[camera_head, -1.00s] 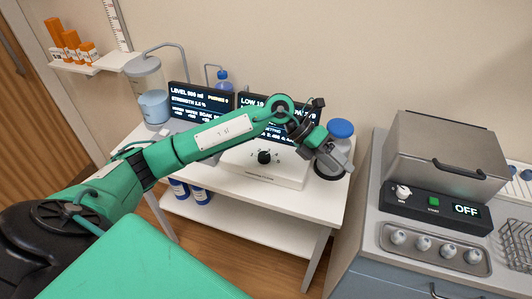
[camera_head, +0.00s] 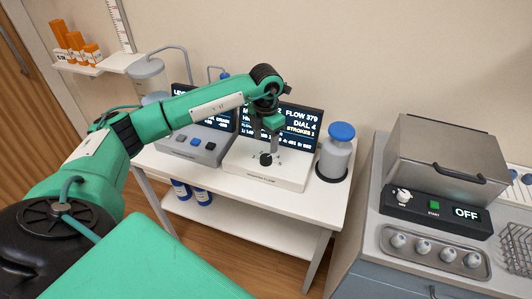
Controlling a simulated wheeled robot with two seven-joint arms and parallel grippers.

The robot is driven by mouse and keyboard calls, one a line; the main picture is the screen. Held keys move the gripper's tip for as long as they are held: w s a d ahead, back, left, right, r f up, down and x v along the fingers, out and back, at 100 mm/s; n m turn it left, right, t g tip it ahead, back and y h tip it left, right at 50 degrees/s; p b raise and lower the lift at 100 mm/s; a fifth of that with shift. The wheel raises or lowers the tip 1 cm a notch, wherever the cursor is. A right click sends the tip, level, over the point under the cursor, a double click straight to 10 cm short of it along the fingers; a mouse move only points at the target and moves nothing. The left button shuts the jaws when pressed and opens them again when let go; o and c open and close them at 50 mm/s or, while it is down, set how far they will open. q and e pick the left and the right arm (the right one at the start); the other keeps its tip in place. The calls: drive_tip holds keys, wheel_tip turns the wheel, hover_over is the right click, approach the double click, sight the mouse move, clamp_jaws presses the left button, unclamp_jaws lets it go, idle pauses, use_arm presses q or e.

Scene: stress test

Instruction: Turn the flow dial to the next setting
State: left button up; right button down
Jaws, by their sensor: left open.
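The flow dial is a black knob (camera_head: 266,160) on the sloped top of a white unit (camera_head: 292,172) on the white table. A dark screen (camera_head: 299,128) behind the unit reads FLOW 379, DIAL 4 and STROKES 1. My left gripper (camera_head: 271,152) points down right over the dial, its fingers at or just above the knob. It is open; whether the fingers touch the knob cannot be told. My left arm and wrist hide part of the screen. My right gripper is not in view.
A grey bottle with a blue cap (camera_head: 336,150) stands close right of the unit. A grey button box (camera_head: 197,142) stands to its left, below a second screen. At right, a counter holds a steel box (camera_head: 445,155) with an OFF display and a tray (camera_head: 433,250).

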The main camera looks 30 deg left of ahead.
sight(266, 157)
use_arm(q)
wheel_tip(266, 157, down, 7)
drive_tip(key=shift+f+p, duration=0.1)
drive_tip(key=shift+p, duration=0.45)
drive_tip(key=c, duration=1)
